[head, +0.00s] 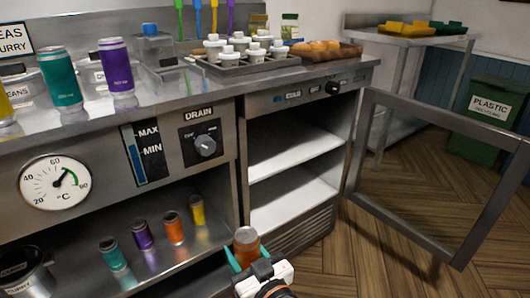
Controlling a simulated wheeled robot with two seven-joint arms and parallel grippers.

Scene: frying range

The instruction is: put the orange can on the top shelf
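An orange can (246,238) stands roughly upright between the teal fingertips of my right gripper (248,256), at the bottom middle of the head view. The fingers appear shut on it, and its lower part is hidden by the gripper. It is in front of the open cabinet (341,150). The cabinet has an upper shelf (295,147) and a lower white shelf (290,198), both bare where visible. A second orange can (174,228) stands on the low shelf at left. My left gripper is not in view.
The cabinet's glass door (362,138) stands open to the right. Teal (112,254), purple (142,235) and yellow (197,211) cans share the low shelf. Larger cans, a bottle tray (250,68) and a food tray (345,50) stand on the counter.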

